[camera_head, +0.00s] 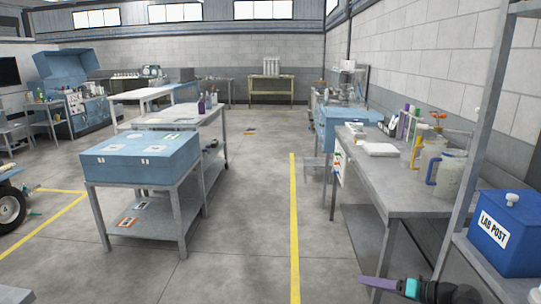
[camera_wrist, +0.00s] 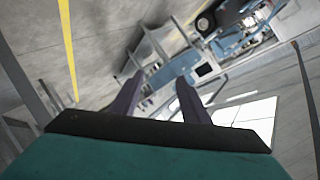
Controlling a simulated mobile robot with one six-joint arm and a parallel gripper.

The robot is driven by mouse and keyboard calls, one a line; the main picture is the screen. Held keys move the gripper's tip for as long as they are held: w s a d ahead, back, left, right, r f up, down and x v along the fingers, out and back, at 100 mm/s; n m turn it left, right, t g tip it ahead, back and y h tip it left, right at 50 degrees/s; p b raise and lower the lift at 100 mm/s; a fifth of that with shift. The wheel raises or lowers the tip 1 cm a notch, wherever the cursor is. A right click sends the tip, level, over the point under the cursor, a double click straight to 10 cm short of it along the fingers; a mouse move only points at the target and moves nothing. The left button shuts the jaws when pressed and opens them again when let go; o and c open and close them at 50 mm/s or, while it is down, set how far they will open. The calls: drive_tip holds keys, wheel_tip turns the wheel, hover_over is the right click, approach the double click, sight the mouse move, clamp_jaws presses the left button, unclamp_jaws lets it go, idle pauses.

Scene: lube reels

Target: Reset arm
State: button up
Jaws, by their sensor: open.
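My gripper (camera_head: 366,281) shows at the bottom right of the head view, with purple fingers, a teal band and a dark wrist, reaching in from the right. It is over the floor, in front of the right-hand workbench, and points left. In the wrist view my gripper (camera_wrist: 156,84) has its two dark purple fingers apart with nothing between them. The wrist view is strongly tilted. Most of my arm is out of view.
A metal workbench (camera_head: 405,195) with jugs stands on the right. A blue LAB POST box (camera_head: 503,232) sits on a shelf at far right. A blue box (camera_head: 140,158) tops a table at left. The floor along the yellow line (camera_head: 294,225) is clear.

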drive_tip(key=s+a+f+g+p, duration=0.1)
drive_tip(key=s+a+f+g, duration=0.15)
drive_tip(key=a+f, duration=0.5)
drive_tip(key=s+a+f+g, duration=0.2)
drive_tip(key=a+f+g, duration=0.1)
drive_tip(key=a+f, duration=0.45)
drive_tip(key=s+a+f+n+g+h+p, duration=0.1)
drive_tip(key=s+a+f+g, duration=0.2)
drive_tip(key=s+a+f, duration=0.3)
drive_tip(key=s+a+f+g+h, duration=0.1)
drive_tip(key=s+a+f+g, duration=0.15)
drive_tip(key=s+f, duration=0.45)
drive_tip(key=s+f+g+h, duration=0.4)
drive_tip(key=s+f, duration=0.8)
drive_tip(key=s, duration=0.1)
drive_tip(key=s+d+f+m+h, duration=0.1)
drive_tip(key=d+h, duration=0.3)
drive_tip(key=d, duration=0.5)
drive_tip(key=shift+s+f+m+p, duration=0.35)
drive_tip(key=shift+s+f, duration=0.25)
drive_tip(key=shift+f, duration=0.15)
